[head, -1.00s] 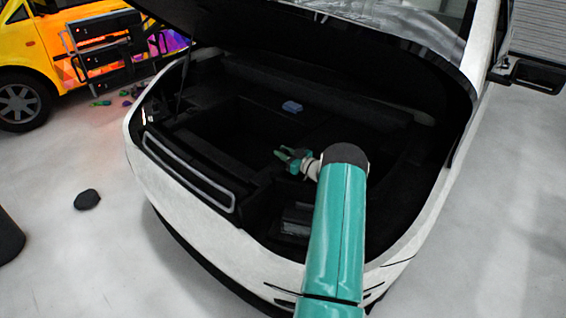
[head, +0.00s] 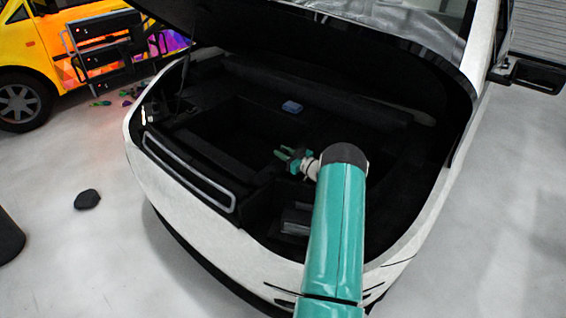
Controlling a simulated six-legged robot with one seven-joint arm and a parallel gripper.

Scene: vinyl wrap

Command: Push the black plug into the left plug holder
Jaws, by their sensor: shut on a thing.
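My gripper (head: 284,155) is at the end of my teal arm, inside the dark open compartment of the white car (head: 190,195). Its two teal fingers point to the left. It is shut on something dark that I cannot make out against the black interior. I cannot pick out the black plug or the left plug holder; dark surfaces and low contrast hide them.
A small blue object (head: 292,107) lies on the ledge behind my gripper. The raised hood (head: 330,60) hangs over the compartment. A light-edged panel (head: 188,172) runs along the front left rim. A black lump (head: 87,199) lies on the floor.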

